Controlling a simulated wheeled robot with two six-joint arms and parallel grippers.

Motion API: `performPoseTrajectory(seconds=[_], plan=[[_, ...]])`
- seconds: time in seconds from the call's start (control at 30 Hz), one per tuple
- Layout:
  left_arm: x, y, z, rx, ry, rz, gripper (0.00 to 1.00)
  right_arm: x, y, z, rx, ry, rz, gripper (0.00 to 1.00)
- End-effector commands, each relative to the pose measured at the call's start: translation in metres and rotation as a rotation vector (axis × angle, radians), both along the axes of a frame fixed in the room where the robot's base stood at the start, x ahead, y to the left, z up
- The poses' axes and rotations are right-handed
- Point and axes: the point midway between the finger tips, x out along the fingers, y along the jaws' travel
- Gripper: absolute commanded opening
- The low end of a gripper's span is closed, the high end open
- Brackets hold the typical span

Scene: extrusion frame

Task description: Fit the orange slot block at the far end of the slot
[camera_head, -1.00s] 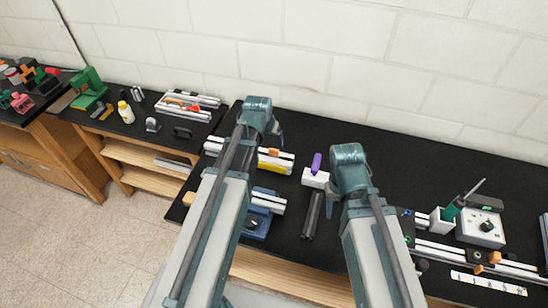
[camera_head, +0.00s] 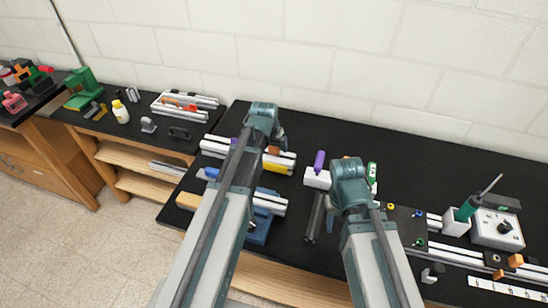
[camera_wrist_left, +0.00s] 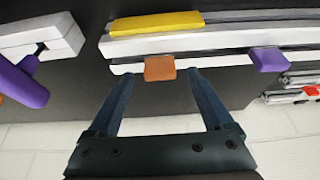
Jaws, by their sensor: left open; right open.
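The orange slot block (camera_wrist_left: 160,68) sits at the near edge of a pale slotted extrusion (camera_wrist_left: 213,42) in the left wrist view. In the head view the block (camera_head: 272,150) shows just below my left gripper (camera_head: 280,136). My left gripper (camera_wrist_left: 162,82) is open; its fingers point at the block, one on either side, and contact cannot be made out. A purple block (camera_wrist_left: 269,60) sits further right along the same extrusion, and a yellow piece (camera_wrist_left: 157,23) lies along its other side. My right gripper (camera_head: 372,198) is open and apart from these; its fingers are mostly hidden by its wrist.
A white bracket with a purple handle (camera_head: 319,161) stands right of the extrusion. A dark bar (camera_head: 315,218) and blue fixture (camera_head: 259,228) lie nearer. A switch box (camera_head: 497,229) and rails are at right. Bare black tabletop (camera_head: 420,160) lies toward the wall.

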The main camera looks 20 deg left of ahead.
Motion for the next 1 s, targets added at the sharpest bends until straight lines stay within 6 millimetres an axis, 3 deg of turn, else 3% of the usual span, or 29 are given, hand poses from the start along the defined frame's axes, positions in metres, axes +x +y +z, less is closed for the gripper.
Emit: performPoseTrajectory(seconds=[0.03,0.1,0.4,0.87,1.0], plan=[[0.0036,0.0001,-0.0127,0.000,0.000,0.000,0.85,0.0000,0.0000,-0.0127,0.000,0.000,0.000,0.50],[0.0060,0.0000,-0.0179,0.000,0.000,0.000,0.85,0.0000,0.0000,-0.0178,0.000,0.000,-0.001,0.50],[0.0068,-0.0001,-0.0172,0.000,0.000,0.000,0.83,0.0000,0.0000,-0.0172,0.000,0.000,-0.001,0.50],[0.0068,-0.0001,-0.0172,0.000,0.000,0.000,0.00,0.0000,0.0000,-0.0172,0.000,0.000,-0.001,0.50],[0.0068,-0.0001,-0.0172,0.000,0.000,0.000,0.00,0.0000,0.0000,-0.0172,0.000,0.000,-0.001,0.50]])
